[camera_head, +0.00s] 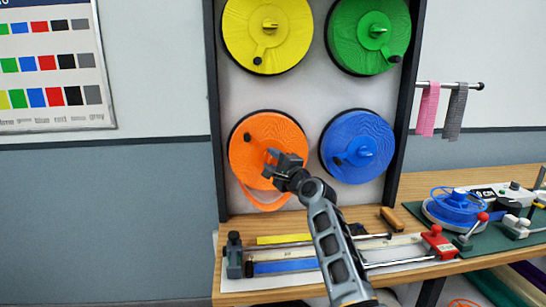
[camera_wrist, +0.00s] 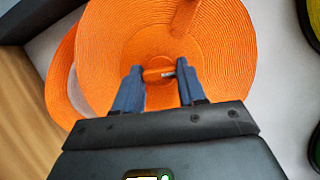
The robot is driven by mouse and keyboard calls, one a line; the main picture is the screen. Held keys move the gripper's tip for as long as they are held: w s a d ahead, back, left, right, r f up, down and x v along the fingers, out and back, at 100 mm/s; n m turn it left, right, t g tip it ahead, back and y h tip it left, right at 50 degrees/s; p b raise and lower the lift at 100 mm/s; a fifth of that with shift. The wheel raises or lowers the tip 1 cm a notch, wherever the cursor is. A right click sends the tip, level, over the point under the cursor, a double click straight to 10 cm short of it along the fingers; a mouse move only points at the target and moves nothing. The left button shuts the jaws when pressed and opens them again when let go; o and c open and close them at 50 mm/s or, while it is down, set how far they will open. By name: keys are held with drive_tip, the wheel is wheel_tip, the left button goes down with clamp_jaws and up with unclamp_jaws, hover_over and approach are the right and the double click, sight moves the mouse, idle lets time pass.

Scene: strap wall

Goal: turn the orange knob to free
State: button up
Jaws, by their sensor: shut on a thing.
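The orange reel (camera_head: 262,140) of wound strap hangs at the lower left of the wall frame, with a loose orange strap loop below it. My gripper (camera_head: 272,160) is at the middle of this reel and hides its centre in the head view. In the wrist view, the orange knob (camera_wrist: 158,74) is a short bar at the reel's centre. My gripper (camera_wrist: 158,72) has one finger at each end of the knob and is shut on it. The reel (camera_wrist: 215,60) fills much of that view.
Yellow (camera_head: 267,30), green (camera_head: 369,35) and blue (camera_head: 357,146) reels share the dark frame (camera_head: 215,110). Below is a wooden bench (camera_head: 225,285) with a long clamp tool. Pink and grey straps (camera_head: 428,110) hang at the right.

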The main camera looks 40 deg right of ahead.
drive_tip(key=shift+r+n+g+y+p, duration=0.1)
drive_tip(key=shift+n+g+y+p, duration=0.35)
drive_tip(key=shift+n, duration=0.75)
drive_tip(key=shift+p, duration=0.3)
drive_tip(key=o, duration=1.1)
drive_tip(key=shift+h, duration=0.35)
drive_tip(key=shift+c, duration=0.2)
drive_tip(key=v, duration=0.7)
drive_tip(key=shift+s+b, duration=0.35)
drive_tip(key=shift+s, duration=0.05)
drive_tip(key=shift+a, duration=0.1)
